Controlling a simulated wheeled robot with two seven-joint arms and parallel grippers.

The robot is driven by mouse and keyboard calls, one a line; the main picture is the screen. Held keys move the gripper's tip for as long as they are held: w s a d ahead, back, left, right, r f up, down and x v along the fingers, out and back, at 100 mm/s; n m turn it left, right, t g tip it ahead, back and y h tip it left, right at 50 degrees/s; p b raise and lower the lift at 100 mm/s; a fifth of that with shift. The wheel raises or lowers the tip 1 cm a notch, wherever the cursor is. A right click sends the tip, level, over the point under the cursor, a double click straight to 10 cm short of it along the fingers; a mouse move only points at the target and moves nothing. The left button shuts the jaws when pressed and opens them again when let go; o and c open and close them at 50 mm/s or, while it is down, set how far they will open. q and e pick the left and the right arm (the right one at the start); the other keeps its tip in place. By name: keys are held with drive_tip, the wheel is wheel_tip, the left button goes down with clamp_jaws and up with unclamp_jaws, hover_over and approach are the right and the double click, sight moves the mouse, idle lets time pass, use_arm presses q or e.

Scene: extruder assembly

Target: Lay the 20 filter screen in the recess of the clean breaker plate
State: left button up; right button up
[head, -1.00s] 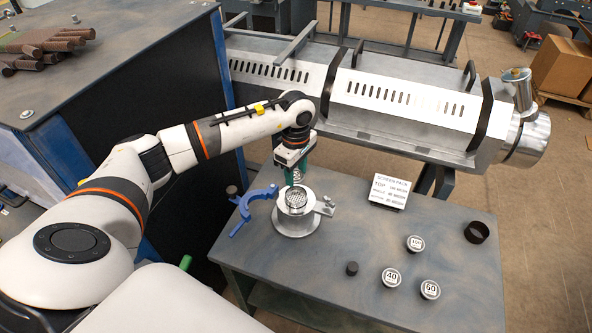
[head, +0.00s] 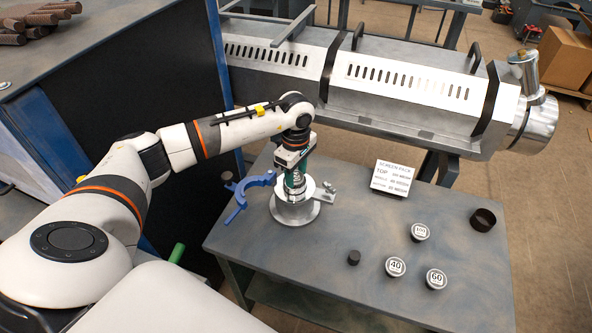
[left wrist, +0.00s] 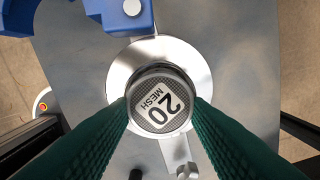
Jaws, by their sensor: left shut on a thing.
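The 20 filter screen (left wrist: 160,101) is a round mesh disc with a white "20 MESH" label, between the green fingertips in the left wrist view. My left gripper (head: 295,183) is shut on it, pointing down over the round metal holder (head: 295,211) on the table. In the left wrist view the screen is roughly centred over the holder's pale flange (left wrist: 119,75). The breaker plate's face is hidden under the screen and fingers. I cannot tell whether the screen touches it or hovers just above. My right gripper is not in view.
A blue hooked bracket (head: 240,197) stands close left of the holder, a small clamp (head: 327,188) at its right. Screens labelled 40 (head: 395,266), 60 (head: 436,278) and apparently 100 (head: 420,232) lie to the right, with a black ring (head: 483,219) and the screen-pack sign (head: 391,178).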

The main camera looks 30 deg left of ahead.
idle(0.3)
use_arm(q)
drive_tip(key=o, duration=1)
drive_tip(key=shift+o, duration=0.2)
drive_tip(key=shift+r, duration=0.1)
drive_tip(key=shift+r+p, duration=2.15)
drive_tip(key=shift+r, duration=1.25)
